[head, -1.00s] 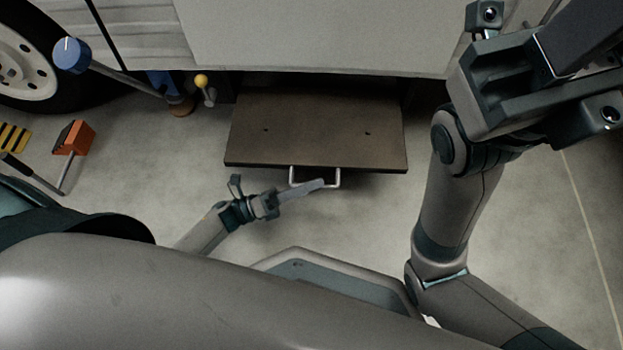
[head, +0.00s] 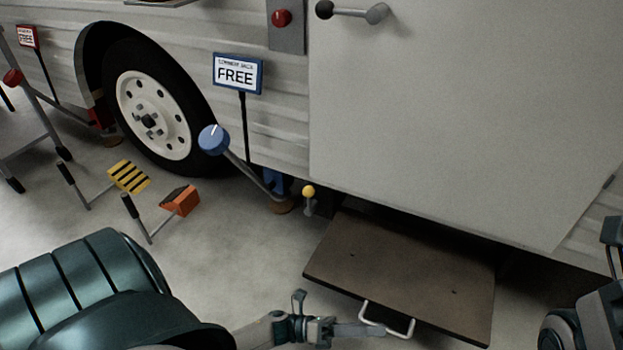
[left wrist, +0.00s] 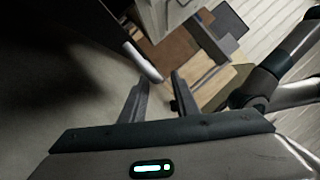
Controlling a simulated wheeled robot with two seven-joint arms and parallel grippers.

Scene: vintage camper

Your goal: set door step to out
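The door step (head: 405,275) is a flat brown board sticking out from under the camper's door (head: 470,110). A pale U-shaped handle (head: 388,322) is on its front edge. My left gripper (head: 365,329) is at the left part of this handle, its fingers pointing right. In the left wrist view the two fingers (left wrist: 158,98) are apart. A pale rounded bar (left wrist: 142,62), which looks like the handle, is just beyond their tips; I cannot tell whether they touch. Only part of my right arm shows at the right edge, its fingers out of view.
A yellow-knobbed lever (head: 308,193) stands left of the step. A blue-knobbed crank (head: 214,139), a sign reading FREE (head: 237,74), a wheel (head: 155,115) and orange (head: 181,200) and striped (head: 129,177) chocks are further left. Bare floor lies between the chocks and step.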

